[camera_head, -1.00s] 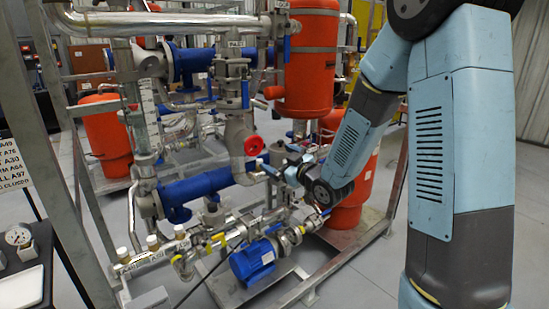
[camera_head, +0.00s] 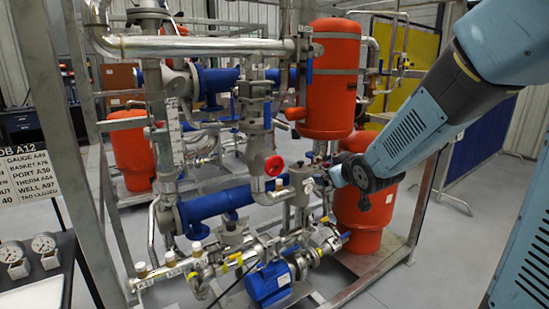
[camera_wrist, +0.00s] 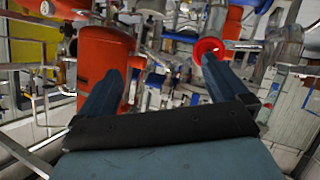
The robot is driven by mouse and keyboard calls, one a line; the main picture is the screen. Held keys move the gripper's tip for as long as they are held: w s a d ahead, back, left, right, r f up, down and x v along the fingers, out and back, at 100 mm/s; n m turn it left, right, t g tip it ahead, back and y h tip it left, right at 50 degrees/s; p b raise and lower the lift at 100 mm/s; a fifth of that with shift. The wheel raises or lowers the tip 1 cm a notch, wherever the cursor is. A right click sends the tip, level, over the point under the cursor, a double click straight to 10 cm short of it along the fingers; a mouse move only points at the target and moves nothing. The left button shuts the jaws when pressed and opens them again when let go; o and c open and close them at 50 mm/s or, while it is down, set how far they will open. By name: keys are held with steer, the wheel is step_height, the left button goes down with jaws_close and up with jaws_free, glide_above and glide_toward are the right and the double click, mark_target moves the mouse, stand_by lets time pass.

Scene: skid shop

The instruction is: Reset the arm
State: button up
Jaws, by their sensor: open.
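My arm (camera_head: 425,120), light blue and dark grey, comes in from the right in the head view. Its wrist joint sits in front of the lower orange tank (camera_head: 372,222) of the pipe skid. In the wrist view my gripper (camera_wrist: 163,65) is open, with its two dark fingers apart and nothing visible between them. A red round handwheel (camera_wrist: 209,50) appears behind the right fingertip, and an orange tank (camera_wrist: 102,58) behind the left finger. In the head view the fingers are hard to make out among the pipes.
The skid carries the red handwheel (camera_head: 274,166), an upper orange tank (camera_head: 331,85), a blue pump (camera_head: 268,284) and steel frame posts. A tag board (camera_head: 30,170) and gauges (camera_head: 44,243) stand at the left. Grey floor (camera_head: 452,225) is open at the right.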

steer(key=s+d+r+m+g+h, duration=0.1)
steer(key=s+d+m+g, duration=0.1)
steer(key=s, duration=0.7)
steer(key=s+d+r+m+g+h, duration=0.1)
steer(key=s+d+r+m+g, duration=0.1)
steer(key=s, duration=0.7)
steer(key=s+d+r+m+g, duration=0.1)
steer(key=s+d+m+g, duration=0.1)
steer(key=s, duration=0.8)
steer(key=shift+d+r+m+g+h, duration=0.3)
steer(key=shift+d+m+g+h, duration=0.15)
steer(key=shift+g, duration=0.25)
steer(key=shift+a, duration=0.1)
